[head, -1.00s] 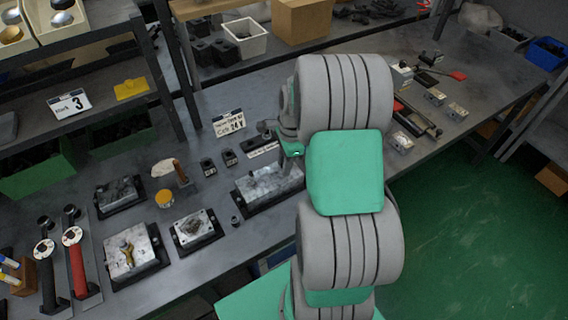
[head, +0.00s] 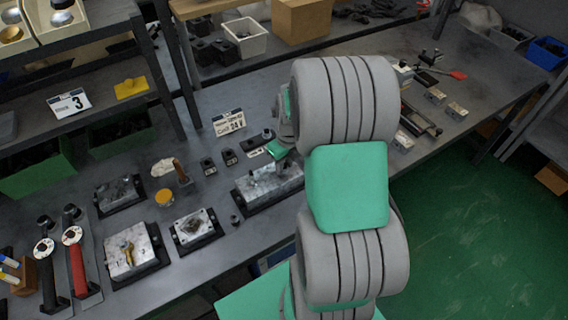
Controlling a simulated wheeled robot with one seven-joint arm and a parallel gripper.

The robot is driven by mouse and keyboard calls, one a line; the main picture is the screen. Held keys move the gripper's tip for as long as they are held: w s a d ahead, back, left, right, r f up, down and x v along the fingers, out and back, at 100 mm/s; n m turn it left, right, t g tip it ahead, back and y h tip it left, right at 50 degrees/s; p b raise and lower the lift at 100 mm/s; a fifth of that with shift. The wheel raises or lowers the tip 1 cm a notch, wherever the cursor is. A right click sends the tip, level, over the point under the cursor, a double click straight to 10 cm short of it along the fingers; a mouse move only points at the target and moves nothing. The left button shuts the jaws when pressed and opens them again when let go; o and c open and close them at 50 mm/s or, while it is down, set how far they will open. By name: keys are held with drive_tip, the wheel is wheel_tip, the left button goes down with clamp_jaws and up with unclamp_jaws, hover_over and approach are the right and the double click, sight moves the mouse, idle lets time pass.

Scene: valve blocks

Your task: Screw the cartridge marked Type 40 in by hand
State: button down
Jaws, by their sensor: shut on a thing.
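My gripper (head: 281,165) is low over the long grey valve block (head: 253,193) at the middle of the bench, near the block's right half. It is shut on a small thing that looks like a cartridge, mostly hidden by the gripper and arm. I cannot read a Type 40 mark, nor tell whether the cartridge touches the block. Other valve blocks stand to the left: one with a square top plate (head: 187,219), one with a brass-coloured part (head: 147,257), and a dark-based one (head: 109,196).
Small dark parts (head: 229,157) stand behind the long block, with a "24 V" sign (head: 228,123). Shelf posts rise behind. My arm covers the bench's middle right.

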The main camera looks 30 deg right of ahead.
drive_tip(key=c, duration=1.1)
unclamp_jaws()
drive_tip(key=shift+s+f, duration=0.1)
